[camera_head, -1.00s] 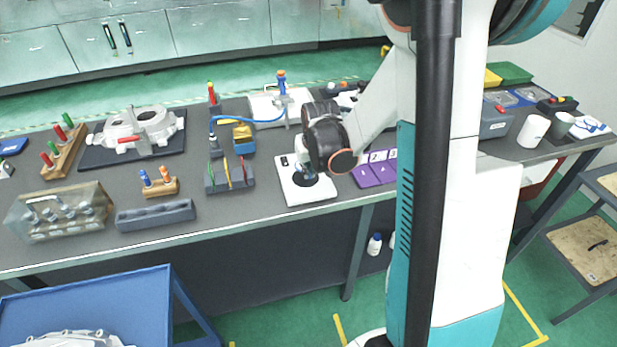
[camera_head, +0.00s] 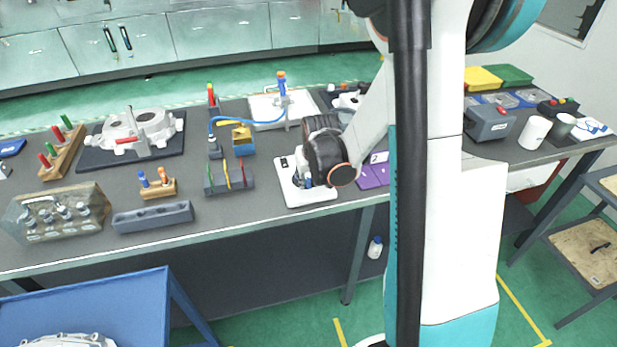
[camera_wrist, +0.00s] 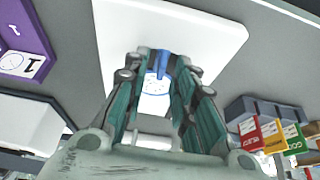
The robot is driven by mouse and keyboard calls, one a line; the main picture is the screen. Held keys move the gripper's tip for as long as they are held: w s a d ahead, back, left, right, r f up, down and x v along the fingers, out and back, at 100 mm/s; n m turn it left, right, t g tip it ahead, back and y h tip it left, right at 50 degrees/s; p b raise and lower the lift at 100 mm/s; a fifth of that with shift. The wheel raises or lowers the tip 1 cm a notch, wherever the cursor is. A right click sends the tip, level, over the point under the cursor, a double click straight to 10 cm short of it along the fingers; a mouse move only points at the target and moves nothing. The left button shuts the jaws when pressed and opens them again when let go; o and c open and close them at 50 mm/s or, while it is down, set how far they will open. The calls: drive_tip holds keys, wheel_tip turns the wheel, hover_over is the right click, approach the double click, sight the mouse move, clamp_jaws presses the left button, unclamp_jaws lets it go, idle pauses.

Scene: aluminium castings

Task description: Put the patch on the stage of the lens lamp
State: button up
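The lens lamp's white base plate (camera_head: 318,196) lies near the bench's front edge; its surface also fills the top middle of the wrist view (camera_wrist: 215,38). My gripper (camera_head: 302,178) is low over this plate. In the wrist view my gripper (camera_wrist: 160,62) has its teal fingers close on both sides of a blue piece, which looks like the tab of the patch (camera_wrist: 157,84), a pale dotted disc with a blue edge. It looks shut on that tab. I cannot tell whether the disc touches the plate. My wrist hides much of the lamp in the head view.
A purple numbered tray (camera_head: 372,176) lies right of the plate. A grey holder with coloured tabs (camera_head: 229,182) stands to the left. A white tray with a blue-hosed post (camera_head: 268,112) is behind. Bare bench lies around the plate's left and front.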

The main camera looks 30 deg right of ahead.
drive_tip(key=p+v, duration=0.4)
drive_tip(key=v, duration=0.8)
drive_tip(key=shift+r, duration=0.2)
